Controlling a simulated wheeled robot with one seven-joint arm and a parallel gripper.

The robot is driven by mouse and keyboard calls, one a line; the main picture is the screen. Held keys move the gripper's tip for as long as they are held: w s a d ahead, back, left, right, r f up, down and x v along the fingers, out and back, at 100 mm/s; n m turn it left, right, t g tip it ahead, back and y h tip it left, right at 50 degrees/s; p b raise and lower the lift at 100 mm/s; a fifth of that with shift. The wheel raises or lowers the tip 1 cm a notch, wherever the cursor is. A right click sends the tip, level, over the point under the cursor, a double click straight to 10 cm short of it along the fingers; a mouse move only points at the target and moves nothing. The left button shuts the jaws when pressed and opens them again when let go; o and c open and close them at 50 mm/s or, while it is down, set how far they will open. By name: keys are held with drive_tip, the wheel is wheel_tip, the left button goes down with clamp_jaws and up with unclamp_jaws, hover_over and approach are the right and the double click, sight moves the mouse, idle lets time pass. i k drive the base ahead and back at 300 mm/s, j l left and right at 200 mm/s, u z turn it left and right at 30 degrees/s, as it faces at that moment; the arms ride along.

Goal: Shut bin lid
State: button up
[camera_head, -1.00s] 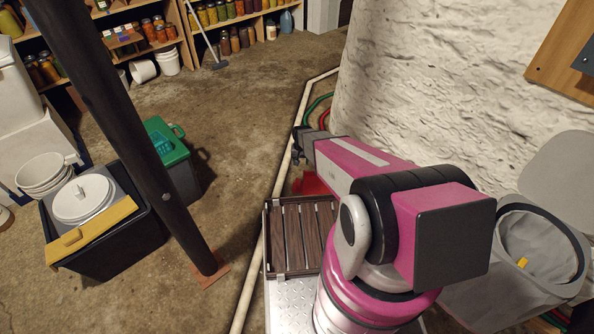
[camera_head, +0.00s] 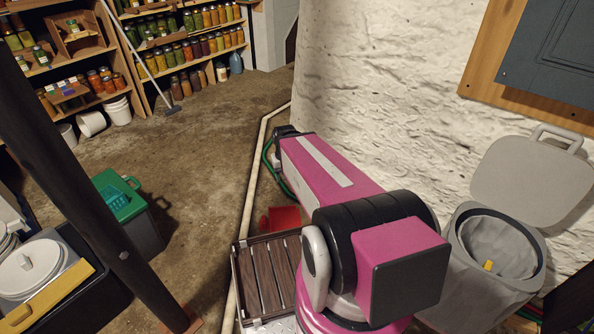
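The grey bin (camera_head: 458,283) stands at the right, close to the white stone wall. Its grey lid (camera_head: 528,182) is swung up and leans back toward the wall, with a handle at its top edge. The bin's mouth is open, and a grey liner (camera_head: 497,246) with a small yellow item (camera_head: 488,266) shows inside. My arm is stretched out away from the bin, toward the upper left. My gripper (camera_head: 284,131) is at its far end, small and partly hidden by the arm, so its fingers cannot be made out.
A slatted wooden crate (camera_head: 240,284) is in front of me, with a red object (camera_head: 282,219) beyond it. A dark post (camera_head: 85,180) stands at left near a green-lidded bin (camera_head: 118,197). A pipe runs along the floor. Jar shelves (camera_head: 170,50) line the back. Open floor lies between.

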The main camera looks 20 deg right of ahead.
sight(530, 181)
drive_tip(key=z, duration=0.4)
drive_tip(key=j+z, duration=0.15)
drive_tip(key=z, duration=0.7)
drive_tip(key=j+z, duration=0.1)
drive_tip(key=z, duration=0.7)
drive_tip(key=i+l+z, duration=0.1)
drive_tip(key=z, duration=0.5)
drive_tip(key=l, duration=0.1)
